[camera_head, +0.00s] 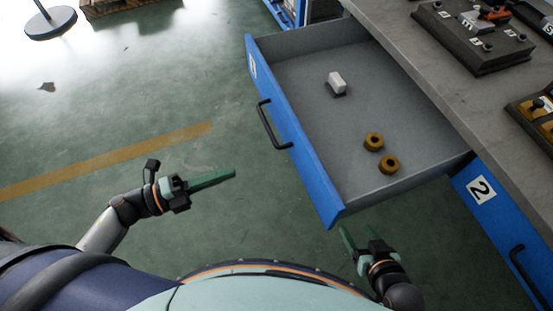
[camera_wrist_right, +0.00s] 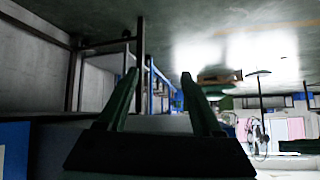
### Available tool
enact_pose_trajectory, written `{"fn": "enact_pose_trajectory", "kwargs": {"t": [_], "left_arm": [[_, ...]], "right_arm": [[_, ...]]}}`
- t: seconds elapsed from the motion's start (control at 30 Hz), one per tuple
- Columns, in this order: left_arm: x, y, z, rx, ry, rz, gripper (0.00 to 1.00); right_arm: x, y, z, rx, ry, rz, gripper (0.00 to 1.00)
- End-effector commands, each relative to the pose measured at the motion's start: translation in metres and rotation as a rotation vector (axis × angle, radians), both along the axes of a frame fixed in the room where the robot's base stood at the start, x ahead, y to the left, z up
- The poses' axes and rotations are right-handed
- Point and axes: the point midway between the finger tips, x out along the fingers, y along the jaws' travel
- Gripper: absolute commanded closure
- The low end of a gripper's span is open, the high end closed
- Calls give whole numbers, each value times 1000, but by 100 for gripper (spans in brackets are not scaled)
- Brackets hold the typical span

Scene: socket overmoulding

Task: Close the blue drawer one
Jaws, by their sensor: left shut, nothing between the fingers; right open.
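The blue drawer one (camera_head: 295,130) is pulled out from under the grey worktop in the head view. Its blue front carries a label and a black bar handle (camera_head: 272,125). Inside the drawer lie a small white block (camera_head: 337,82) and two brass-coloured rings (camera_head: 381,153). My left gripper (camera_head: 234,173) is shut and empty, left of the drawer front and apart from the handle. My right gripper (camera_head: 357,232) is open and empty, just below the near corner of the drawer front. Its two green fingers also show spread in the right wrist view (camera_wrist_right: 158,80).
The blue drawer two (camera_head: 482,195) sits shut at the right. The worktop (camera_head: 415,65) holds a dark fixture block (camera_head: 480,50) and another fixture at the right edge. Green floor with a yellow line (camera_head: 110,163) is clear left of the drawer. A round black base (camera_head: 52,22) stands far left.

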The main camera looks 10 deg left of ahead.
Motion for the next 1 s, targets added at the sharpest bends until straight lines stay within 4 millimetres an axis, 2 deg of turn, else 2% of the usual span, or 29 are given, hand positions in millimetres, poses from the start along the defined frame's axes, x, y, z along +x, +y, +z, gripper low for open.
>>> {"fn": "enact_pose_trajectory", "kwargs": {"t": [0.17,0.5,0.7,1.0], "left_arm": [[6,-13,0,13,-13,-20,100],[47,-72,0,8,-12,-17,100],[66,-100,0,8,-10,-15,100],[76,-116,-1,10,-8,-16,100]], "right_arm": [[-3,1,1,0,3,3,33],[-5,-2,-2,-5,10,3,33],[-5,-3,-4,-7,10,1,33],[-5,-4,-4,-7,11,-1,33]]}}
